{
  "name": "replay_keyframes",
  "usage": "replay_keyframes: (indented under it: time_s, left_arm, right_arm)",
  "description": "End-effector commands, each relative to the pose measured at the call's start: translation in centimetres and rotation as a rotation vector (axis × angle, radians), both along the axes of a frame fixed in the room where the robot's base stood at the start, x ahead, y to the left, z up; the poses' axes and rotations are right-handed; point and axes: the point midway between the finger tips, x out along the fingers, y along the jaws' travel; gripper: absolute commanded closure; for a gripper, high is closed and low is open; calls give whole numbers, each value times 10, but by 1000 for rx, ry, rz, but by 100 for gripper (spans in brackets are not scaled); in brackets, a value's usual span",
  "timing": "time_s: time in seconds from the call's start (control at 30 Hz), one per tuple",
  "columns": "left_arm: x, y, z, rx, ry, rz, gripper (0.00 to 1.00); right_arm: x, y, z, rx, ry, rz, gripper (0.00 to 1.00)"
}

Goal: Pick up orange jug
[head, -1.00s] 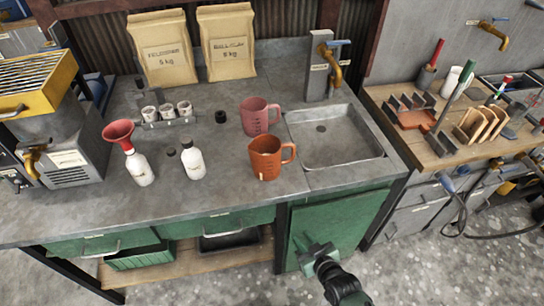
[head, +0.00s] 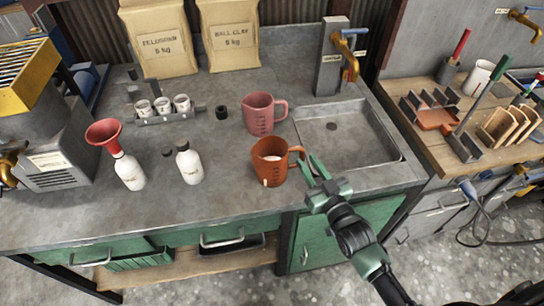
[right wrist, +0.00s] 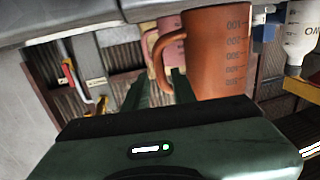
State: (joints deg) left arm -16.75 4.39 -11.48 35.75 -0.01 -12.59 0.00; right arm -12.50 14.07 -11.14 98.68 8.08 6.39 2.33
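The orange jug (head: 268,168) stands upright on the grey bench, left of the sink, with its handle on its right side. Something pale shows inside its mouth. My right gripper (head: 312,163) is just right of the jug, its fingers pointing towards the handle. In the right wrist view the jug (right wrist: 218,55) is large and close, with dark volume marks. There the two green fingers of my right gripper (right wrist: 158,85) are spread apart, with the handle near their tips. Whether they touch it I cannot tell. My left gripper is not in view.
A pink jug (head: 260,115) stands just behind the orange one. White bottles (head: 189,165) and a red funnel (head: 103,135) are to the left. The sink (head: 350,135) lies to the right, with a brass tap (head: 348,65) behind it. The front left bench top is clear.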

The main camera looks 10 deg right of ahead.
Motion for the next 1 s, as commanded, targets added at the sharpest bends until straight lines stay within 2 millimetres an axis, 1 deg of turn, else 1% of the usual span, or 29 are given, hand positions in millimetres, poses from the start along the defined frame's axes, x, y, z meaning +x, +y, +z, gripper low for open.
replay_keyframes:
  time_s: [0.3,0.47,0.6,0.7,0.87,0.9,0.97,1.0]
  left_arm:
    - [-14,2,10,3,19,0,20]
    - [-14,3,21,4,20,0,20]
    - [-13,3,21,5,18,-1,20]
    - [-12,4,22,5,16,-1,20]
    - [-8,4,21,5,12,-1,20]
    - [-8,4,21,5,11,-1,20]
    - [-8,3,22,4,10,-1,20]
    - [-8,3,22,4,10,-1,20]
  right_arm:
    - [33,7,5,1,-3,-1,74]
    - [56,14,7,1,-3,-1,74]
    - [72,17,4,0,-2,-1,74]
    - [75,18,3,0,-1,-1,74]
    - [75,18,2,0,-1,0,74]
    - [75,18,2,0,-1,-1,77]
    - [75,18,2,0,-1,-1,94]
    - [75,18,2,0,-1,-1,100]
